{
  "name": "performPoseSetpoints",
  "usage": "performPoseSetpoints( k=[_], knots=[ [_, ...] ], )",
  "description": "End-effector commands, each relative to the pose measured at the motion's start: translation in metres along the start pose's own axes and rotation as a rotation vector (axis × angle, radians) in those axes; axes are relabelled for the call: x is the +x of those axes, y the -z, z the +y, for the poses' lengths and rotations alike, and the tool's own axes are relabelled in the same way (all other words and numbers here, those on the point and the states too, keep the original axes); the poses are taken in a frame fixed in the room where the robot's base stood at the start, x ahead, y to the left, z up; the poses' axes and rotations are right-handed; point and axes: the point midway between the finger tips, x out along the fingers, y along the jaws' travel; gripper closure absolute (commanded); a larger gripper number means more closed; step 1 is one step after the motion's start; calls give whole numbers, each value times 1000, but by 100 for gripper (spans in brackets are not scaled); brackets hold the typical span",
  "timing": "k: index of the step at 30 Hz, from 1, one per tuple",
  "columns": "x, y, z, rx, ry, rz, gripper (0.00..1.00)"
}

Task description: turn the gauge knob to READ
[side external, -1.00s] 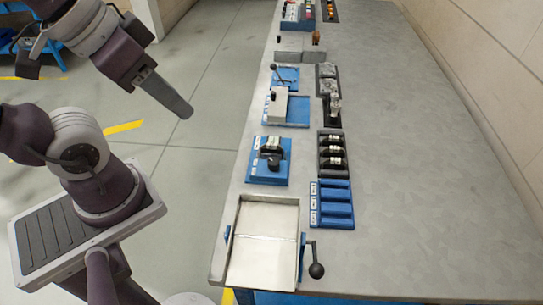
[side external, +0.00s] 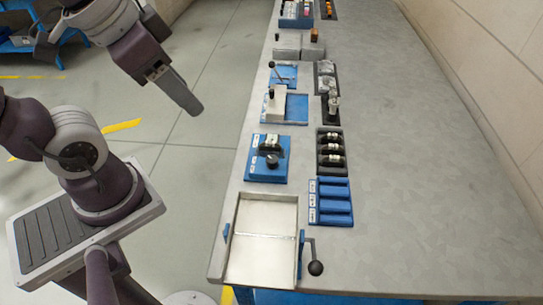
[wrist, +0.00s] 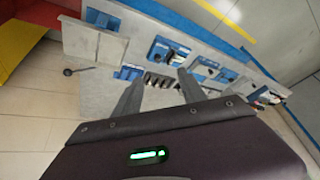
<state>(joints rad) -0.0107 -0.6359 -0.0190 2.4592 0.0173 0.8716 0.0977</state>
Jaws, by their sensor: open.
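A blue unit (side external: 254,172) with a round black knob (side external: 272,161) and a small cylinder behind it sits on the bench's left side; it appears to be the gauge fixture. Its markings and the knob's setting are too small to read. The blue unit also shows in the wrist view (wrist: 158,48), beyond the fingers. My gripper (side external: 194,106) hangs over the floor left of the bench, well apart from the unit. In the wrist view my gripper (wrist: 160,77) has its two fingers spread with nothing between them.
A pale tray (side external: 262,236) with a black-ball lever (side external: 315,268) is at the near end. A blue slotted rack (side external: 331,202) and a black rack (side external: 331,149) stand right of the unit. Other fixtures line the bench farther back. The bench's right side is clear.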

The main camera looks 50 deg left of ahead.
Motion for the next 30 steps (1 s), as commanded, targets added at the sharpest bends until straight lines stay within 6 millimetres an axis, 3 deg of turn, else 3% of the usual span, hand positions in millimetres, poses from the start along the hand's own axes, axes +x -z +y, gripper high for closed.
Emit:
performPoseSetpoints(
  k=[2,6,9,13,18,30],
  knots=[
    [22,22,-4,157,5,-80,51],
    [86,62,-7,538,-46,-222,51],
    [142,77,-3,789,-132,-294,51],
    [200,79,4,1016,-243,-335,51],
    [231,74,9,1127,-305,-343,51],
    [289,47,14,1128,-306,-344,51]
  ],
)
